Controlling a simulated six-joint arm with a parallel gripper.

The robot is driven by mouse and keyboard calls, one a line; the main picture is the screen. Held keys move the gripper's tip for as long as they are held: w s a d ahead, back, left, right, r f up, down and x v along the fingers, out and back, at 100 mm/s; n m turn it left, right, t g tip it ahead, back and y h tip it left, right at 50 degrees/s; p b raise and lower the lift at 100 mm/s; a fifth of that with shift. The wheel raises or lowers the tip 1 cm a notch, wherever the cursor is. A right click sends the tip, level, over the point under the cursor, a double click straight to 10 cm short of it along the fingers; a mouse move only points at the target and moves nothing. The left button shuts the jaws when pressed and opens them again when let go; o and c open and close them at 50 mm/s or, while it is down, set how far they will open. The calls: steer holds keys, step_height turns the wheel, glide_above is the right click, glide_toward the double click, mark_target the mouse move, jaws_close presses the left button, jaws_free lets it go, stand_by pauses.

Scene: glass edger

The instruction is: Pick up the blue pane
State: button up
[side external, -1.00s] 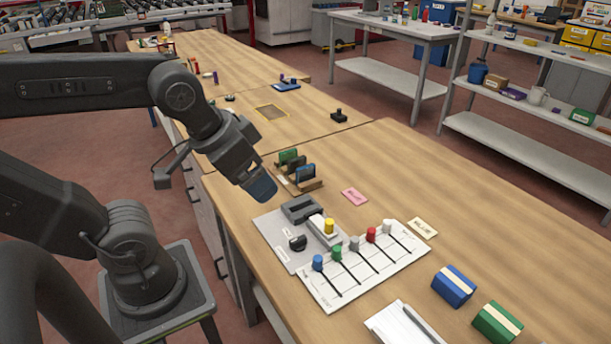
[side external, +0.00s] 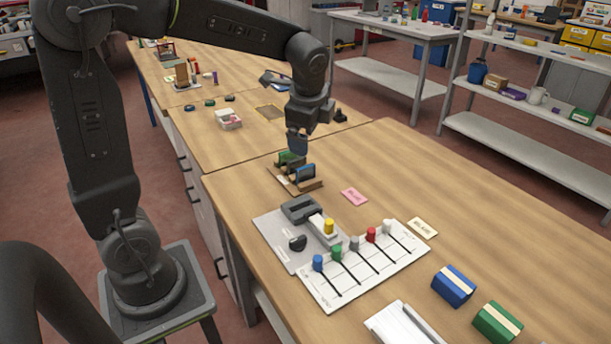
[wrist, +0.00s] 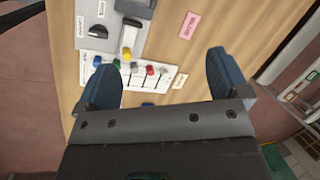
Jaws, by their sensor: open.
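The blue pane (side external: 306,173) stands upright in a small brown rack (side external: 284,184) on the wooden bench in the side view. A green pane (side external: 284,157) stands in the same rack behind it. My gripper (side external: 298,150) points down just above the rack, close over the panes, and partly covers the view of them. In the wrist view the two blue-padded fingers (wrist: 163,80) are spread wide with nothing between them. I cannot make out the blue pane in the wrist view.
A grey machine plate (side external: 272,235) and a white board (side external: 322,290) with several coloured pegs lie in front of the rack. A pink card (side external: 354,196) lies to the right. Blue (side external: 454,286) and green (side external: 497,322) boxes stand farther right. The bench's right middle is clear.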

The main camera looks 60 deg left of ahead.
steer(key=w+a+f+m+g+y, duration=0.1)
steer(key=w+a+f+m+g, duration=0.1)
steer(key=w+a+f+m, duration=0.5)
glide_above(306, 167)
steer(key=d, duration=0.3)
step_height(306, 167, down, 8)
steer(key=shift+a, duration=0.15)
steer(key=shift+a+x, duration=0.2)
steer(key=shift+x, duration=1.4)
steer(key=shift+a+x, duration=0.15)
steer(key=shift+x, duration=1.4)
steer(key=shift+r, duration=0.2)
steer(key=shift+c, duration=0.4)
steer(key=c, duration=1)
steer(key=shift+r, duration=0.1)
